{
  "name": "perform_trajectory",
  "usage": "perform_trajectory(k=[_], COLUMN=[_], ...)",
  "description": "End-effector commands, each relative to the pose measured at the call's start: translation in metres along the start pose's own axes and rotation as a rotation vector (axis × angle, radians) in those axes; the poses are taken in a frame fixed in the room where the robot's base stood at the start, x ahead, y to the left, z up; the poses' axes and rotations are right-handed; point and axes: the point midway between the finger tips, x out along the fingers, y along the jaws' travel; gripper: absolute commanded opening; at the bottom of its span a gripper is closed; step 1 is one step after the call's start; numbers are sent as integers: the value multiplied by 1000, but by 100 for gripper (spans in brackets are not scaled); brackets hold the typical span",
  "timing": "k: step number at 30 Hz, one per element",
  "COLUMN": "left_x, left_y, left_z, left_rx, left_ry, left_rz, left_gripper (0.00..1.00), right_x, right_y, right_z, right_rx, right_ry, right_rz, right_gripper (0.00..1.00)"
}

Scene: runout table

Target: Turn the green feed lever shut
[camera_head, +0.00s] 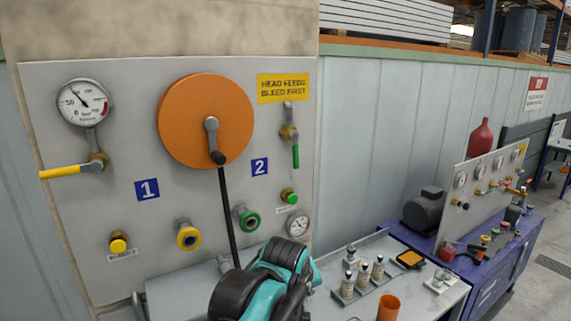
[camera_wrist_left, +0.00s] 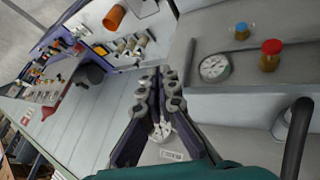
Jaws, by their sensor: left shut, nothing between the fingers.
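In the head view the green feed lever (camera_head: 295,156) hangs straight down from a brass valve (camera_head: 289,132) on a vertical pipe, right of the blue 2 plate. I cannot make it out in the left wrist view. My left arm, teal and black, rises at the bottom middle of the head view, below the lever and apart from it; its fingertips are not clear there. In the left wrist view my left gripper (camera_wrist_left: 165,72) has its fingers together with nothing between them. My right gripper is in neither view.
A yellow lever (camera_head: 62,172) points left under a gauge (camera_head: 85,101). A large orange disc (camera_head: 206,121) with a crank is left of the green lever; a dark strip runs down below it. A small green knob (camera_head: 289,196) sits under the lever. Bottles (camera_head: 363,274) and an orange cup (camera_head: 388,307) stand below right.

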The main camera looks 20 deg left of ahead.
Motion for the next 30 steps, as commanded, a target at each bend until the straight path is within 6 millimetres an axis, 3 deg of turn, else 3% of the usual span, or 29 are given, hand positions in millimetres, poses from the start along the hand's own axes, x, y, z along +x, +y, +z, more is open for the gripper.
perform_trajectory(k=[5,9,15,18,24,30], left_x=[-24,-60,-122,-147,-167,-156], left_y=[27,38,17,0,-18,-4], left_z=[-32,-85,-175,-206,-232,-247], left_rx=[-219,-403,-653,-744,-822,-825], left_ry=[-46,17,207,290,367,366], left_rz=[304,543,812,891,955,960], left_gripper=[0,0,0,0,0,0], right_x=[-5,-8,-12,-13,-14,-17], right_y=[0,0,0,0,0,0], right_z=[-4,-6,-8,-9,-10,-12], right_rx=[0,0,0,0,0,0], right_ry=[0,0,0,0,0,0], right_rz=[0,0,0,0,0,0], right_gripper=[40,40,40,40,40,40])
